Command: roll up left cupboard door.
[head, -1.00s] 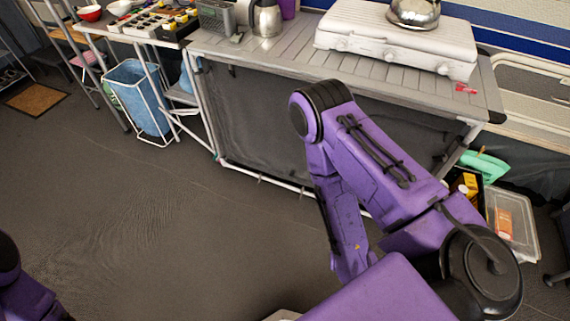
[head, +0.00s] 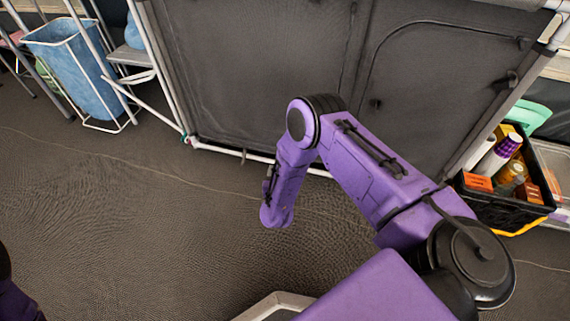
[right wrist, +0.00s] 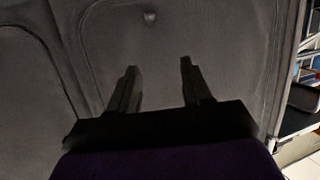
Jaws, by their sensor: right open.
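The cupboard's left door (head: 250,75) is a dark grey fabric panel on a white tube frame, hanging down flat in the head view. The right door (head: 440,85), with a curved seam and small dark knobs, is beside it. My purple right arm reaches in front of the cupboard. Its gripper cannot be made out in the head view. In the right wrist view my right gripper (right wrist: 158,68) is open and empty, its two fingers pointing at dark fabric with curved seams and a small knob (right wrist: 150,17). My left gripper is out of view; only part of that arm shows at bottom left.
A black crate (head: 505,207) with bottles and boxes stands on the floor right of the cupboard. A blue bin (head: 75,65) in a white frame stands at the left. The dark floor (head: 120,230) before the cupboard is clear.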

